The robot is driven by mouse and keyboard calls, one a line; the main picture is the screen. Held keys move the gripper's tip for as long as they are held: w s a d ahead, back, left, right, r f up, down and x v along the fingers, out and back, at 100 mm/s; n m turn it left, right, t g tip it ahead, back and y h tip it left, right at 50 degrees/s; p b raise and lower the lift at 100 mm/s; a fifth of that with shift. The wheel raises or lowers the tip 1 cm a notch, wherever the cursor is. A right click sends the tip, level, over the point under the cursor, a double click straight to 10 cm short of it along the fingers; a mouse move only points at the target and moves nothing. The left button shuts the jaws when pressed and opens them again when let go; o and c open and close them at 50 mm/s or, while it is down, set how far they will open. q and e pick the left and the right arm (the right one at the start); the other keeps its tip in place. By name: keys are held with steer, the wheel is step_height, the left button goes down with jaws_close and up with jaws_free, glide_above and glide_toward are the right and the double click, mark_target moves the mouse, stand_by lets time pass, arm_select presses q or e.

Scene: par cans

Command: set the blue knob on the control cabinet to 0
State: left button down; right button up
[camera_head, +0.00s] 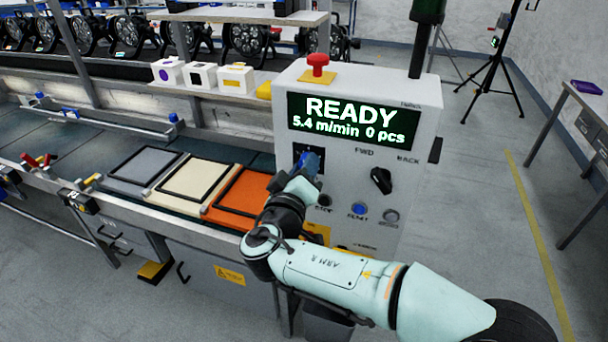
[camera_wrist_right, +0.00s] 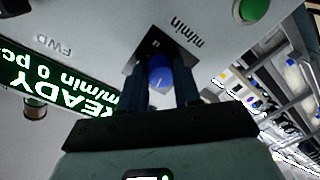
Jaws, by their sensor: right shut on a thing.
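The control cabinet (camera_head: 405,150) stands right of the conveyor, its green-lit display reading READY, 5.4 m/min, 0 pcs. The blue knob (camera_wrist_right: 160,72) sits on a dark square plate marked m/min in the right wrist view. It has a small white line, but I cannot read its setting. My right gripper (camera_wrist_right: 160,90) has its dark fingers on both sides of the knob and is shut on it. In the head view the right gripper (camera_head: 308,166) is at the panel's left part and hides most of the knob. My left gripper is not in view.
A black FWD/BACK selector (camera_head: 381,180) and a blue button (camera_head: 359,211) are close to the gripper on the panel. A red mushroom button (camera_head: 317,64) is on top. Grey, cream and orange trays (camera_head: 245,193) lie left. Open floor is at right.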

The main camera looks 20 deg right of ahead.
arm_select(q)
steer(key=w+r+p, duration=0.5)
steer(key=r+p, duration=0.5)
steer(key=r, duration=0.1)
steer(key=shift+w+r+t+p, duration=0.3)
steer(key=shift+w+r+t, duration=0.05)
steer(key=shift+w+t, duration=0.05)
arm_select(e)
steer(key=shift+w+a+r+n+g+h, duration=0.1)
steer(key=shift+n+g+h, duration=0.15)
steer(key=shift+n, duration=3.6)
steer(key=shift+a+r+n+g+h, duration=0.1)
steer(key=shift+n+g+h, duration=0.2)
steer(key=shift+n, duration=3.5)
steer(key=shift+w+r+n+g+h, duration=0.1)
steer(key=shift+n+g+h, duration=0.15)
steer(key=shift+n, duration=3.6)
steer(key=shift+f, duration=0.1)
steer(key=o, duration=1.1)
steer(key=shift+s, duration=0.1)
steer(key=shift+c, duration=0.2)
